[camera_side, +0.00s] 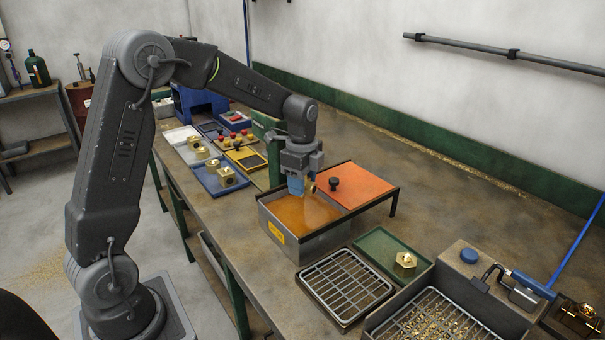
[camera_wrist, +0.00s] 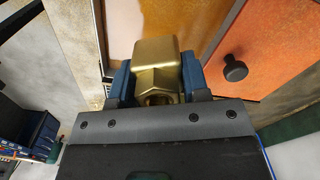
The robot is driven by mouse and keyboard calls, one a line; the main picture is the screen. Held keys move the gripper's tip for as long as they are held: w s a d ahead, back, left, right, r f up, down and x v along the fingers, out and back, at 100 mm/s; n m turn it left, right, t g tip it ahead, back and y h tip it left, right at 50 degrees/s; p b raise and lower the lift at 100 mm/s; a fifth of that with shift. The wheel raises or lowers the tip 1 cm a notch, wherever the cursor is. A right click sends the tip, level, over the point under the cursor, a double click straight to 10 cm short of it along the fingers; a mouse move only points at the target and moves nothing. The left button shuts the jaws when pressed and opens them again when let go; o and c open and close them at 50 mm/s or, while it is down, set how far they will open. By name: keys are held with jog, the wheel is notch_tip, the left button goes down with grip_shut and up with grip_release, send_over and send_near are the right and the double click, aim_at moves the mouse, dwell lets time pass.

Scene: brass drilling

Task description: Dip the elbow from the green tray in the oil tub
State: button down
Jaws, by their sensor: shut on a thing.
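My gripper (camera_side: 302,186) hangs over the open left part of the metal oil tub (camera_side: 292,246), above the amber oil (camera_side: 292,212). Its blue fingers are shut on a brass elbow (camera_wrist: 157,58), which sits between both jaws in the wrist view; in the side view the fingers mostly hide it. Whether the elbow touches the oil I cannot tell. The green tray (camera_side: 376,246) lies to the right of the tub, with a brass fitting (camera_side: 406,260) on it.
An orange lid (camera_side: 355,186) with a black knob (camera_side: 334,183) covers the tub's right part. A wire drain rack (camera_side: 345,287) lies in front of the green tray. A bin with brass chips (camera_side: 430,325) is at front right. A blue tray with a brass fitting (camera_side: 228,177) lies left.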

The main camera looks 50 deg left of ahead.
aim_at(302, 231)
jog(key=shift+f, duration=5.75)
jog(key=shift+w+r, duration=0.1)
jog(key=shift+r, duration=4.85)
jog(key=shift+r, duration=2)
